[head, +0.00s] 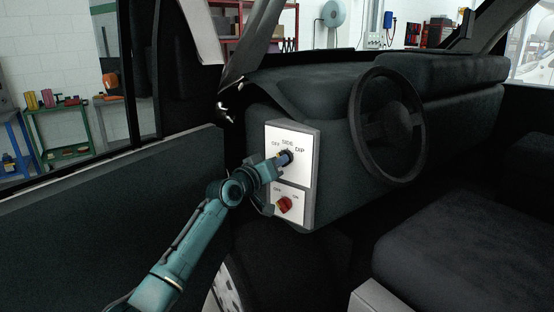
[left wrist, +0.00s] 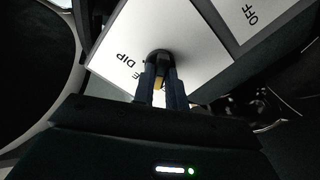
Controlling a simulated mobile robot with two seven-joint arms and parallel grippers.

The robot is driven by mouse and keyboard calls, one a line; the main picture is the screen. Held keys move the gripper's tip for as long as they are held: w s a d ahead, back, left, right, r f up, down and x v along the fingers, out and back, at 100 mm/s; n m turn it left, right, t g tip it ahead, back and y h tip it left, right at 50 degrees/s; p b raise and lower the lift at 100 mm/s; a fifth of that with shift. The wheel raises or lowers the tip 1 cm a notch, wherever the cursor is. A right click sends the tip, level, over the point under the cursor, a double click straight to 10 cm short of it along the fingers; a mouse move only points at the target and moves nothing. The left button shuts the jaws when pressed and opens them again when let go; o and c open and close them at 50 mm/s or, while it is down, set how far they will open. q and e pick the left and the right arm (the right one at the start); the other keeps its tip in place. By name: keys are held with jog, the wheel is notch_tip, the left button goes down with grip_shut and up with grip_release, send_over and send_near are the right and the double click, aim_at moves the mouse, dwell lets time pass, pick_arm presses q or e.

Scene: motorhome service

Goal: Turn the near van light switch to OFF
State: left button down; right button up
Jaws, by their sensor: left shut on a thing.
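A white switch panel (head: 307,170) is on the dark dashboard end left of the steering wheel. Its upper part reads OFF, SIDE and DIP around a dark rotary light switch (head: 287,155). My left gripper (head: 282,160) reaches in from the left and is shut on this switch. In the left wrist view both fingers of the left gripper (left wrist: 161,85) close on the dark light switch (left wrist: 160,57), with a bit of yellow between them. The fingers hide most of the switch, so I cannot tell which label it points to. My right gripper is not in view.
A red knob (head: 285,204) is on a smaller white plate just below, close to my left wrist. The steering wheel (head: 388,125) is to the right. The open van door (head: 110,220) is to the left, and a seat (head: 460,245) is at lower right.

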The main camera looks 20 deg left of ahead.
pick_arm(q)
jog(key=n+p, duration=0.1)
jog(key=n, duration=0.3)
jog(key=shift+n+p, duration=0.3)
jog(key=shift+n, duration=0.1)
dwell(0.5)
jog(key=c, duration=1.4)
grip_release()
jog(key=shift+c, duration=0.2)
jog(key=shift+s, duration=0.15)
jog(key=b+v, duration=0.1)
jog(key=v, duration=1.2)
